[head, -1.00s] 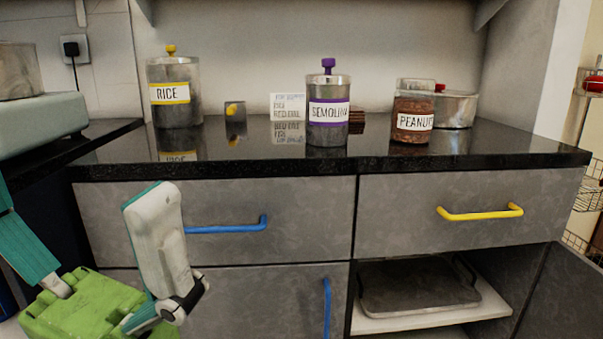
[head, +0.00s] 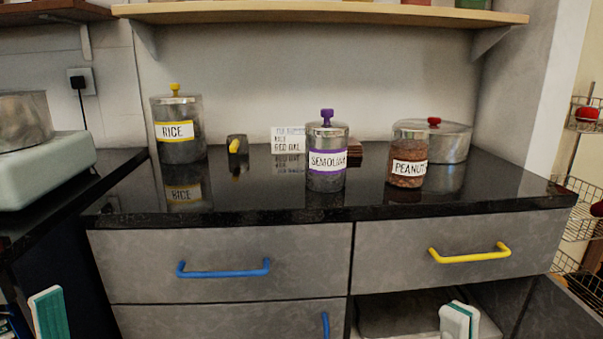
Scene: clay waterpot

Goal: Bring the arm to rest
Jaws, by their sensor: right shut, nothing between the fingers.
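The tip of my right gripper (head: 459,320), white with teal edges, shows at the bottom edge right of centre in the head view. It is shut and holds nothing, in front of the open compartment below the yellow-handled drawer. At the bottom left corner, a teal and white part of my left gripper (head: 48,313) pokes into view. Most of it is cut off by the frame, so its opening cannot be told. Both are below the countertop, clear of the jars.
The black countertop (head: 240,200) holds a rice jar (head: 178,145), a semolina jar (head: 326,165), a peanut jar (head: 408,170) and a lidded pot (head: 450,143). Blue (head: 223,271) and yellow (head: 470,255) drawer handles stick out. A wooden shelf (head: 320,14) hangs above.

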